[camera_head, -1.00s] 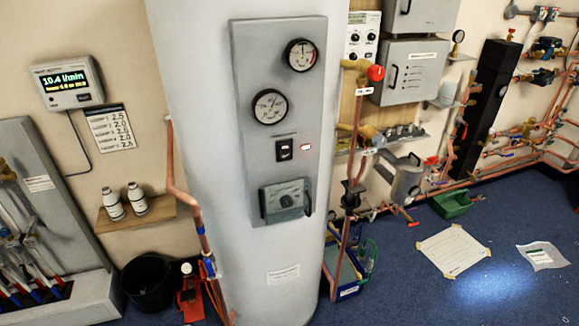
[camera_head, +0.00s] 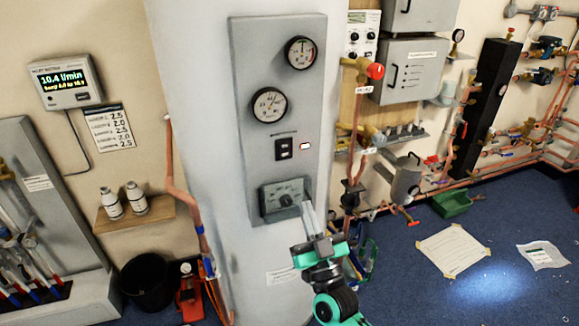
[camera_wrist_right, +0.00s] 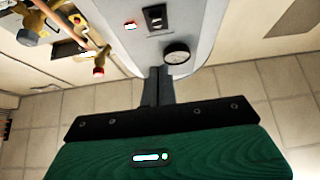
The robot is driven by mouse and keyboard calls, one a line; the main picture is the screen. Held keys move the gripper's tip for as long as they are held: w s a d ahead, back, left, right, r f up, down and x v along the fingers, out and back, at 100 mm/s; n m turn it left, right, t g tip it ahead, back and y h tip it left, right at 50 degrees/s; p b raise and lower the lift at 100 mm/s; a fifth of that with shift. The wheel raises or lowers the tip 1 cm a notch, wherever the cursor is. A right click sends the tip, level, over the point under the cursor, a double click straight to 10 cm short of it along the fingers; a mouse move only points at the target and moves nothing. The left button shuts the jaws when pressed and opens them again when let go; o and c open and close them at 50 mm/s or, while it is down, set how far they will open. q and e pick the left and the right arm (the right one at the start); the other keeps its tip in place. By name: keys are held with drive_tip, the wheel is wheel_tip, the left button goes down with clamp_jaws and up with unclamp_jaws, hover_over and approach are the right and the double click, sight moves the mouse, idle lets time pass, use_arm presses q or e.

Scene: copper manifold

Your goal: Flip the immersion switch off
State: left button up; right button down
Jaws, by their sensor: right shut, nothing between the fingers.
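The immersion switch (camera_head: 284,148) is a small black rocker on the grey panel (camera_head: 247,190) of the white cylinder. A small lit lamp (camera_head: 306,146) sits to its right. My right gripper (camera_head: 308,205) has its fingers together and pointing up, empty, in front of the panel's lower right edge, below and right of the switch. In the right wrist view the switch (camera_wrist_right: 155,18) shows beyond the tips of the shut gripper (camera_wrist_right: 157,70), with the lamp (camera_wrist_right: 130,25) glowing red beside it. My left gripper is not in view.
Two round gauges (camera_head: 269,105) sit above the switch and a dial box (camera_head: 284,199) sits below it. Copper pipes with a red-capped valve (camera_head: 375,71) run close to the cylinder's right.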

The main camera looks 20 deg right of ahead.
sight(285, 150)
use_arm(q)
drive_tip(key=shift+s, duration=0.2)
use_arm(e)
drive_tip(key=shift+r, duration=0.1)
